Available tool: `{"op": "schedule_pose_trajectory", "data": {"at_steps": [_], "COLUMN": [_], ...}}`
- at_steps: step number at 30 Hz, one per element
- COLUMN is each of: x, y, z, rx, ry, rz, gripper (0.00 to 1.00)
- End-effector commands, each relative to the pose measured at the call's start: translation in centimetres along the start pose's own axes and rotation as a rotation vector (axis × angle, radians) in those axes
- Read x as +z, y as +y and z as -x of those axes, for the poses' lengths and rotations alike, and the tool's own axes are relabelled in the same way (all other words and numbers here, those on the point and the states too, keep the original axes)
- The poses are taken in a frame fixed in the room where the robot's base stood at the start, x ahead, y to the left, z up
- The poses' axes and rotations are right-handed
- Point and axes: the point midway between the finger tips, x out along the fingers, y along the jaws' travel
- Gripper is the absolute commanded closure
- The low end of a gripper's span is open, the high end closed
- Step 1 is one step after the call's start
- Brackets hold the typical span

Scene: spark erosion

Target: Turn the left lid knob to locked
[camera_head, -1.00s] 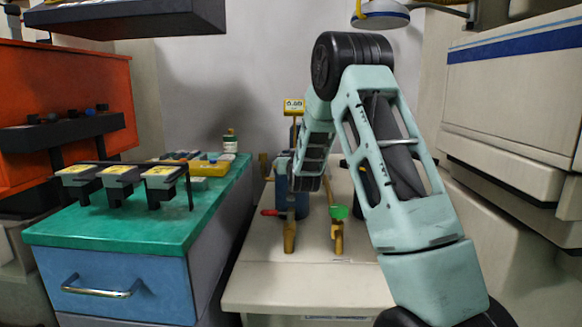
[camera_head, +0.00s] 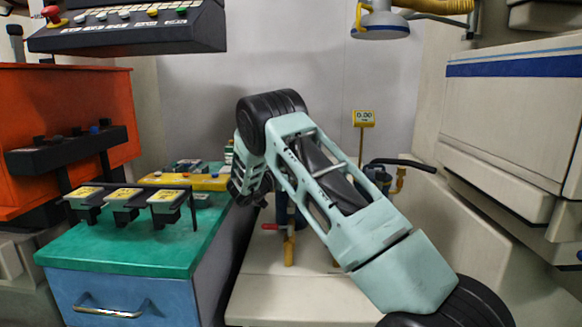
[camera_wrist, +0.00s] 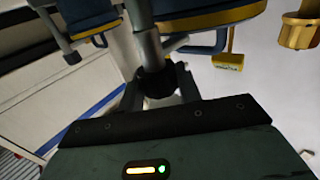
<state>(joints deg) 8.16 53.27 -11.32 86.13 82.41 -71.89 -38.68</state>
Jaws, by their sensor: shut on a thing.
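In the wrist view my gripper (camera_wrist: 158,90) is shut on a dark, knob-like part (camera_wrist: 156,78) at the end of a grey post (camera_wrist: 149,45). I cannot tell for certain whether this is the left lid knob or which way it is turned. Blue and yellow bodies (camera_wrist: 205,15) lie just beyond the fingers. In the head view my bent arm hides the gripper and most of the blue vessel (camera_head: 283,211) on the pale table. No lid knob shows clearly in the head view.
A yellow display (camera_head: 365,118) reading 0.00 stands on a post behind my arm, with a black handle (camera_head: 405,162) to its right. A red lever (camera_head: 269,226) is left of the arm. The green-topped bench (camera_head: 130,250) is at left, a dark control console (camera_head: 130,28) above.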

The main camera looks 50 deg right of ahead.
Motion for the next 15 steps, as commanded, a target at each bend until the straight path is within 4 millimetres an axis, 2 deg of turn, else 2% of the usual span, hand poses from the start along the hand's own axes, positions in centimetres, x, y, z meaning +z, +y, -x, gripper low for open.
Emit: {"op": "schedule_pose_trajectory", "data": {"at_steps": [7,15], "x": [-0.15,-0.07], "y": [-0.09,-0.05], "z": [0.01,-0.02], "rx": [0.099,0.134], "ry": [0.001,0.002], "rz": [-0.003,-0.002], "gripper": [0.89,0.89]}}
